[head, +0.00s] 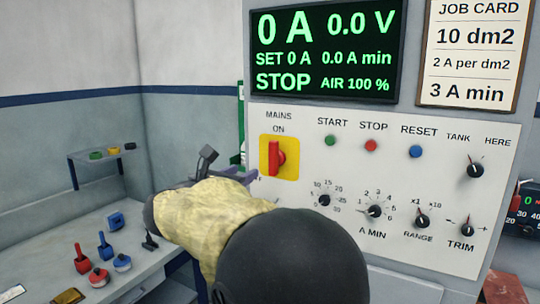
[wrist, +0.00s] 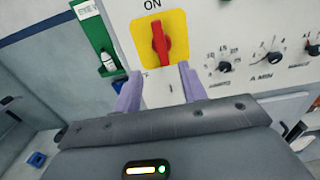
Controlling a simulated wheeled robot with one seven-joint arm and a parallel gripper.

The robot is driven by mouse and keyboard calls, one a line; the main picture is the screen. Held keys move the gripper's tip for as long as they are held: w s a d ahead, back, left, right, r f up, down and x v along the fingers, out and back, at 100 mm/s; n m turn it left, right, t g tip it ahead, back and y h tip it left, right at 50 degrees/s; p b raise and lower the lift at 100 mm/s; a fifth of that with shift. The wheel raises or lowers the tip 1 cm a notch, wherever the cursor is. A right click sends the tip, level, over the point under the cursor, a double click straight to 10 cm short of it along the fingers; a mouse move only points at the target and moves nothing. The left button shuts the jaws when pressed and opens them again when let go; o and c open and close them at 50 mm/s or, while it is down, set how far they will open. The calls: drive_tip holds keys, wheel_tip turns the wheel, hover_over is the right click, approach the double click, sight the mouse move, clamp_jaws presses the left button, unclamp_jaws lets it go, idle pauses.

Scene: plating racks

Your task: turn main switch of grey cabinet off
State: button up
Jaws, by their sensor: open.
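The main switch is a red rotary handle (head: 276,157) on a yellow plate (head: 292,145) at the left of the grey cabinet's panel (head: 390,240), under the words MAINS ON. The handle stands upright, pointing to ON. In the wrist view the red handle (wrist: 158,42) is just beyond the fingertips and between their lines. My gripper (wrist: 157,84) is open and empty, its two purple fingers apart and short of the handle. In the head view my arm partly hides the gripper, left of and below the switch.
The cabinet's display (head: 325,55) reads 0 A, 0.0 V and STOP. Start (head: 330,140), stop (head: 371,146) and reset (head: 416,152) buttons and several black knobs lie right of the switch. A bench (head: 40,265) with red and blue items is at left. A green board (wrist: 95,35) hangs beside the cabinet.

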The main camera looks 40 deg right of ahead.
sight(271, 156)
drive_tip(key=p+x, duration=0.4)
drive_tip(key=x, duration=1)
drive_tip(key=shift+w+d+r+p, duration=0.1)
drive_tip(key=shift+w+d+p, duration=0.1)
drive_tip(key=shift+p, duration=0.15)
drive_tip(key=shift+s, duration=0.1)
clamp_jaws()
